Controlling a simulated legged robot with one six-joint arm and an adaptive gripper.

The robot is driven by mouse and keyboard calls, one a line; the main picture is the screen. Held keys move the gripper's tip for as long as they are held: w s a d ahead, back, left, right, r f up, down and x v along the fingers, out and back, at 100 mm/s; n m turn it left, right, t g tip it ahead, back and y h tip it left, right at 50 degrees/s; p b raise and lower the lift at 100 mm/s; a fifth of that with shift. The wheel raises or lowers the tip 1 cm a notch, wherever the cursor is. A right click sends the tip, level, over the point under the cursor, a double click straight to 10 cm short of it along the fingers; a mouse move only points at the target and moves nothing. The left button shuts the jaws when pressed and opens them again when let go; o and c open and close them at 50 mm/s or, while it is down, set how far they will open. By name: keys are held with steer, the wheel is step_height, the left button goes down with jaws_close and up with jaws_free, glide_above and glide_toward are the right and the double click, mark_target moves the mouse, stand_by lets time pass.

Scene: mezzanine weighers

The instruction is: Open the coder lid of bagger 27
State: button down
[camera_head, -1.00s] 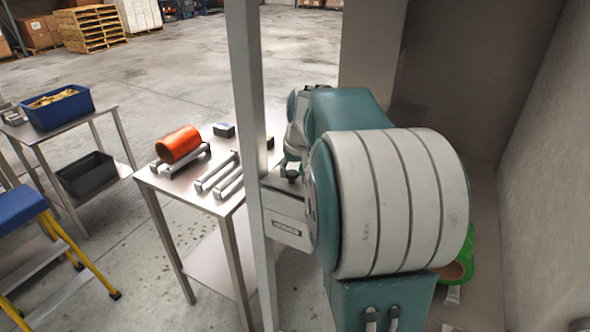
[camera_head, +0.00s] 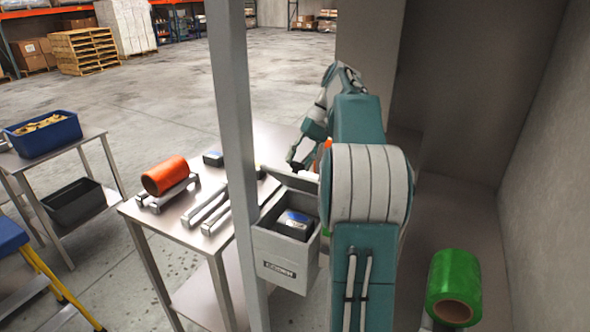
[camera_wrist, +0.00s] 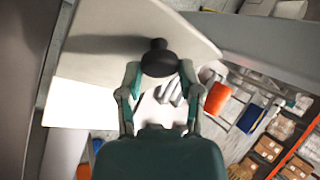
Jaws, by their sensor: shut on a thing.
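The coder is a grey box (camera_head: 283,262) with a label on its front, beside the grey post. Its lid (camera_head: 292,181) is raised and tilted up at the back, so the inside shows. A dark cartridge with a blue top (camera_head: 295,224) sits in the box. My gripper (camera_head: 297,165) is at the raised lid. In the wrist view my gripper (camera_wrist: 159,76) is shut on a black knob (camera_wrist: 158,57), which stands against the pale lid panel (camera_wrist: 110,30). The bagger's number is not readable.
A grey post (camera_head: 236,150) rises just left of the box. A steel table (camera_head: 160,225) holds an orange roll (camera_head: 165,176) and metal bars. A green roll (camera_head: 455,285) stands at the right, near the wall (camera_head: 550,180).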

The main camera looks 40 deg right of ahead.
steer(key=shift+w+d+r+y, duration=0.15)
steer(key=shift+w+d+y, duration=0.1)
steer(key=shift+d+y, duration=0.3)
steer(key=shift+c, duration=1.3)
jaws_free()
steer(key=shift+d, duration=0.15)
